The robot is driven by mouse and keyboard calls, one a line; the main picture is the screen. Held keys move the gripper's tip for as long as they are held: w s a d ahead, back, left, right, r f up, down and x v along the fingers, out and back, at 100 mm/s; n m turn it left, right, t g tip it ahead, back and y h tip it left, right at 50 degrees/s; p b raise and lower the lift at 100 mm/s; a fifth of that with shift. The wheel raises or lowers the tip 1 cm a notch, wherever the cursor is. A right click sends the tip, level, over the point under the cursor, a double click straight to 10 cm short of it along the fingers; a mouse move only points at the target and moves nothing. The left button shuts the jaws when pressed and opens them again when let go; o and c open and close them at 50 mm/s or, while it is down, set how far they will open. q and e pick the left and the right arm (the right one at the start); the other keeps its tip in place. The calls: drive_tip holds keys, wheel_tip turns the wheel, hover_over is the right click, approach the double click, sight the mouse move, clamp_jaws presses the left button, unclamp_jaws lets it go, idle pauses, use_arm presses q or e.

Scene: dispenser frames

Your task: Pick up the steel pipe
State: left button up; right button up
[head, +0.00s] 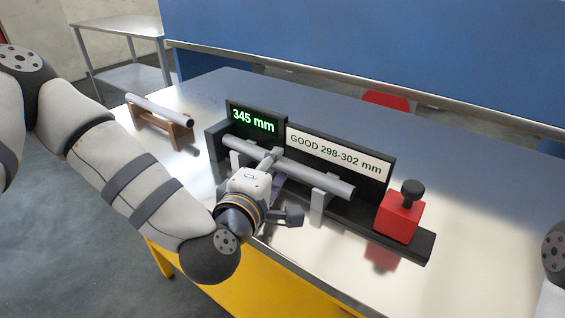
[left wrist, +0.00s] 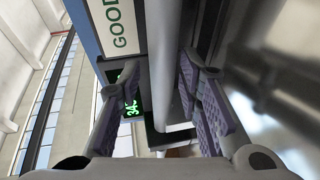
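A grey steel pipe (head: 318,178) lies level across the light supports of a black measuring stand (head: 408,241). My left gripper (head: 280,187) is at the pipe, on its near side, left of its middle. In the left wrist view the pipe (left wrist: 163,60) runs between the two padded fingers of my left gripper (left wrist: 162,85). The fingers are apart, with a gap beside the pipe, so they look open around it. A second grey pipe (head: 160,109) rests on a wooden rack (head: 171,130) at the back left. My right gripper is out of view.
The stand has a green "345 mm" display (head: 253,121), a "GOOD 298-302 mm" sign (head: 336,154) and a red block with a black knob (head: 400,216). The metal table (head: 480,165) is clear to the right. A blue wall panel (head: 380,40) stands behind.

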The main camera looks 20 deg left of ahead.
sight(277, 164)
use_arm(q)
drive_tip(key=w, duration=0.1)
drive_tip(key=w+f, duration=0.1)
drive_tip(key=w, duration=0.1)
drive_tip(key=shift+d, duration=0.15)
drive_tip(key=shift+r, duration=0.1)
clamp_jaws()
